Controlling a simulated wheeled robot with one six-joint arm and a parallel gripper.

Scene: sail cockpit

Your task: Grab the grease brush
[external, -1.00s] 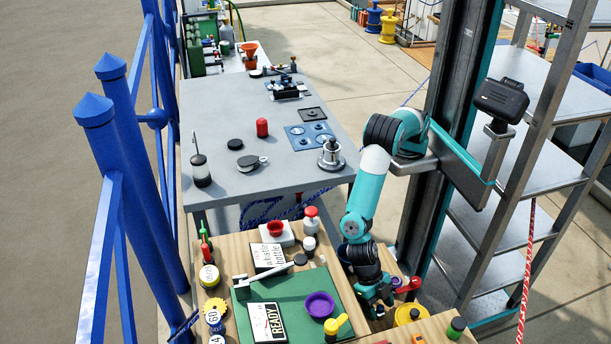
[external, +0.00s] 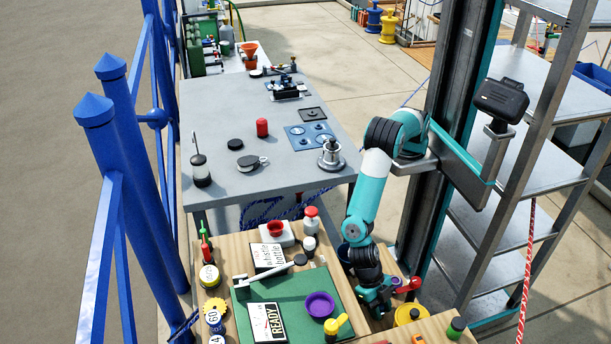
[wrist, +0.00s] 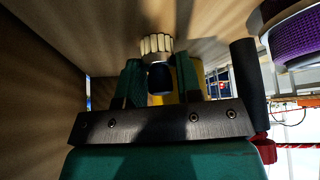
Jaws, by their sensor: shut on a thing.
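My gripper (wrist: 157,82) shows in the wrist view with its two green fingers closed around a dark, rounded handle. This looks like the grease brush (wrist: 156,45), with a pale, ridged bristle-like end that sticks out past the fingertips. In the external view my gripper (external: 378,300) is low at the right side of the wooden bench, beside the green mat (external: 285,283). The brush cannot be made out there, as the gripper and wrist hide it.
A red-handled item (external: 407,285) is close to the right of my gripper. A yellow round item (external: 411,314) is just below it. A purple bowl (external: 320,304) and a yellow-topped item (external: 336,325) stand to the left. The grey table (external: 225,115) is behind.

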